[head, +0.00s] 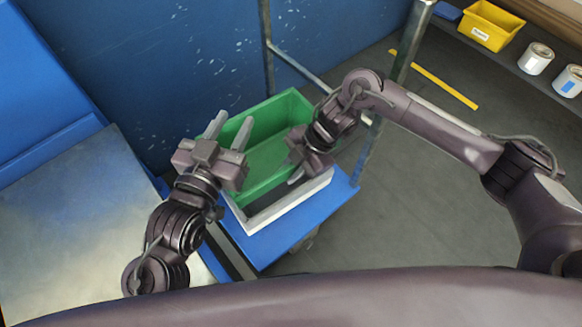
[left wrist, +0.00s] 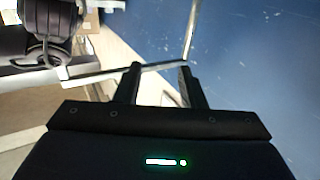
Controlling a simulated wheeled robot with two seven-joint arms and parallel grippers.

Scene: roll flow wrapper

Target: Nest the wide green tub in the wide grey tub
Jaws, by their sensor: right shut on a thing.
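The wide green tub (head: 268,158) is in the middle of the head view, over the back part of the wide grey tub (head: 292,203). The grey tub's pale front rim and part of its dark inside show in front of the green tub. I cannot tell how far the green tub is inside it. My right gripper (head: 293,165) is shut on the green tub's near right side; its fingertips are partly hidden. My left gripper (head: 230,130) is open and empty above the green tub's left side. Its two spread fingers also show in the left wrist view (left wrist: 160,82), with no tub there.
The grey tub stands on a blue surface (head: 262,250) with metal posts (head: 268,60) at its corners. A metal table (head: 70,215) is at left. A yellow bin (head: 490,25) and white cans (head: 536,58) stand on a shelf at far right.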

